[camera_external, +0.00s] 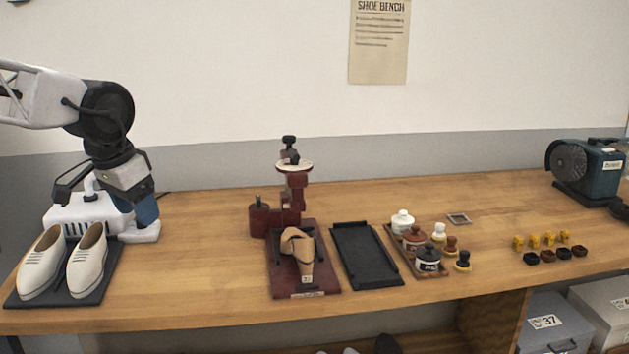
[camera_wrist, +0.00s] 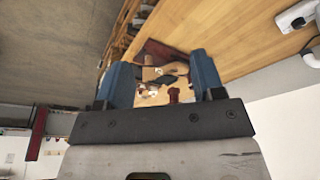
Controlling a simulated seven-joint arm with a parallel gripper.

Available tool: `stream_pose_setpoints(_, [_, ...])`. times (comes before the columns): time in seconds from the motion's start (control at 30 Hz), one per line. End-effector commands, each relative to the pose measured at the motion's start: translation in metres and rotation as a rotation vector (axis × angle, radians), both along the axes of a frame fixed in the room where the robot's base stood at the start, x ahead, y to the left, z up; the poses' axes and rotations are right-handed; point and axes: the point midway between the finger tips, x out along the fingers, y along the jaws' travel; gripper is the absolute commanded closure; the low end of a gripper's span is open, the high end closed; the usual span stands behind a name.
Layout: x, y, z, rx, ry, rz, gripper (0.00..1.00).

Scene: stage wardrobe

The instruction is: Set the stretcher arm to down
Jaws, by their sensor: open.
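The stretcher (camera_external: 291,205) is a dark red device at the middle of the bench, with a tan shoe or last (camera_external: 298,246) on its base. A dark red post rises at its back, with a pale disc and a black knob on top. I cannot tell for sure which part is the stretcher arm, but the post stands upright. My gripper (camera_external: 146,218) is at the left, pointing down, well apart from the stretcher. In the wrist view my gripper (camera_wrist: 161,66) has its two blue fingers spread with nothing held; dark red and tan parts show beyond them.
A white slotted device (camera_external: 82,216) and white shoes (camera_external: 86,258) on a dark mat are beside my gripper. Right of the stretcher are a black tray (camera_external: 366,255) and several jars and brushes (camera_external: 428,256). A green machine (camera_external: 590,170) stands far right. Bench between gripper and stretcher is clear.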

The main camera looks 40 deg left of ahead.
Motion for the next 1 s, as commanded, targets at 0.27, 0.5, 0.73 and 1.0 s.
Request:
stream_pose_setpoints(0.27, [0.078,0.007,0.030,-0.002,-0.021,0.004,0.38])
stream_pose_setpoints(0.5, [0.145,0.016,0.050,-0.002,-0.040,0.006,0.38])
stream_pose_setpoints(0.73, [0.211,0.026,0.062,-0.002,-0.059,0.008,0.38])
stream_pose_setpoints(1.0, [0.289,0.040,0.071,-0.001,-0.082,0.011,0.38])
